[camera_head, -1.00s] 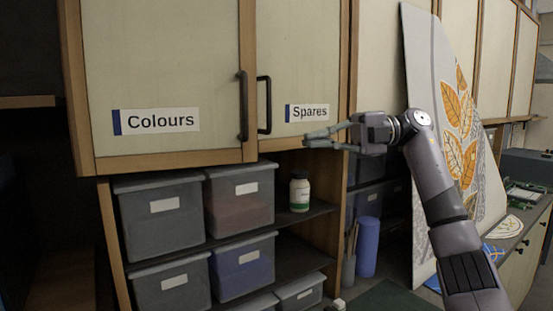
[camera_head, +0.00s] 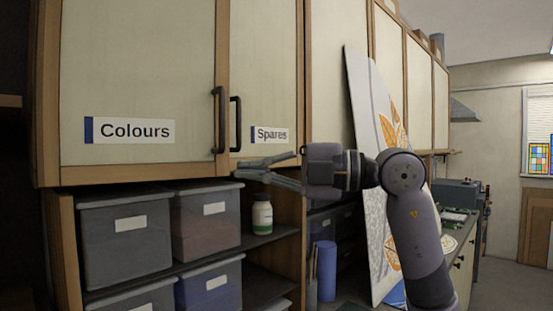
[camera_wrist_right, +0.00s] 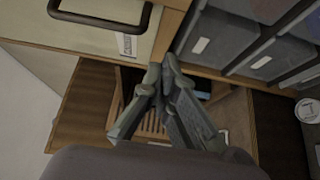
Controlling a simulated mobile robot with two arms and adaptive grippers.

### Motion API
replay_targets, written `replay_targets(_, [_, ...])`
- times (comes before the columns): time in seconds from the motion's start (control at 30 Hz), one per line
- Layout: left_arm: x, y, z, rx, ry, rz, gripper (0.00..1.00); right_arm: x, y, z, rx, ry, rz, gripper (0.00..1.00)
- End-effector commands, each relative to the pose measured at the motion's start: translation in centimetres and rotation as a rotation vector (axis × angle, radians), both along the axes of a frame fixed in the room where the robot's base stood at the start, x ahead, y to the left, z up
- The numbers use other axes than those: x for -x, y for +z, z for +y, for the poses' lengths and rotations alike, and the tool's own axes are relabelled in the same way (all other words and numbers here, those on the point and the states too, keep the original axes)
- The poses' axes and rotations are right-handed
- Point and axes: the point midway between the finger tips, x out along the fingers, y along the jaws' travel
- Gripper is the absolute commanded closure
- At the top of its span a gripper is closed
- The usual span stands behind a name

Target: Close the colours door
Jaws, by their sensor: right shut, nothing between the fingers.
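The Colours door (camera_head: 140,70) is a pale panel in a wooden frame with a dark handle (camera_head: 217,120) at its right side. It looks shut or nearly so; its bottom edge shows slightly lower than the neighbouring door's, and I cannot tell whether it is flush. My right gripper (camera_head: 238,170) is shut and empty, pointing left at the bottom edge of the Spares door (camera_head: 268,70), near the Colours door's lower right corner. I cannot tell whether it touches. In the right wrist view the closed fingertips (camera_wrist_right: 160,75) are below a door label. My left gripper is out of view.
Below the doors, grey bins (camera_head: 125,240) and a white bottle (camera_head: 262,214) stand on open shelves. A blue roll (camera_head: 326,270) and a tall leaf-painted panel (camera_head: 355,110) stand to the right. The floor at far right is clear.

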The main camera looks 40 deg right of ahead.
Motion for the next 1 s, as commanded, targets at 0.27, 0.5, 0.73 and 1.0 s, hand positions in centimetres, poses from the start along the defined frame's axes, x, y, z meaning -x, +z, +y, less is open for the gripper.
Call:
replay_targets(0.27, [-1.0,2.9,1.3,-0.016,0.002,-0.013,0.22,-4.7,0.4,2.0,-0.005,0.003,0.002,1.00])
replay_targets(0.5, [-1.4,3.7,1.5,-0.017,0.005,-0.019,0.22,-6.7,0.1,1.6,-0.001,0.001,0.001,1.00])
replay_targets(0.73, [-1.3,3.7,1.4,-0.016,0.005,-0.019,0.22,-6.9,0.0,1.6,0.000,0.001,0.000,1.00])
replay_targets(1.0, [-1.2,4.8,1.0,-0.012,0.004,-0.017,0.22,-8.4,0.4,1.2,-0.002,0.002,0.005,1.00])
